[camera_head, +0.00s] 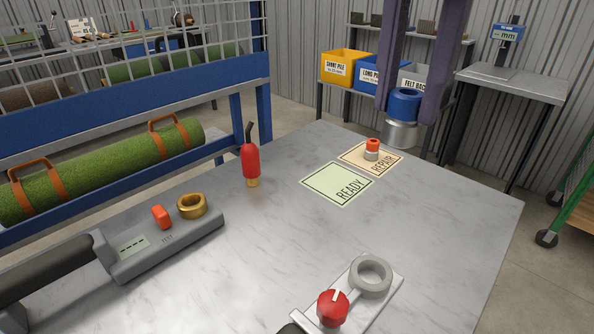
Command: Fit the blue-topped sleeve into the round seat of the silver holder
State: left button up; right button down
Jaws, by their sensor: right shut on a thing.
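The blue-topped sleeve (401,132) has a blue ring on top and a silver body below. My right gripper (407,104) comes down from the top edge and is shut on the blue part, holding the sleeve upright, seemingly above the far right of the table. The silver holder (349,290) lies at the table's front, with a red knob (333,308) beside its round seat (371,274). The seat's opening shows empty. The sleeve is well apart from the seat, farther back. My left gripper is not in view.
A grey device with a gold ring (192,205) lies at left. A red bottle (251,162) stands near the table's left edge. A small red-topped part (372,149) stands on the REPAIR card, beside the empty READY card (336,184). The table's middle is clear.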

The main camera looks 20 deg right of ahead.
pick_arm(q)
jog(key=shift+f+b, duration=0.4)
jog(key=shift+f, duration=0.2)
pick_arm(e)
jog(key=m, duration=0.2)
jog(key=f+m, duration=0.1)
jog(key=m, duration=0.4)
jog(key=shift+d+f, duration=0.35)
jog(key=shift+f, duration=0.05)
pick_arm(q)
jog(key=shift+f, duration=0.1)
pick_arm(e)
jog(key=shift+f+m, duration=0.2)
jog(key=shift+m, duration=0.2)
pick_arm(q)
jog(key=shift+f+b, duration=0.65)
jog(key=shift+b, duration=0.1)
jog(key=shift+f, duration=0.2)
pick_arm(e)
jog(key=shift+f, duration=9.8)
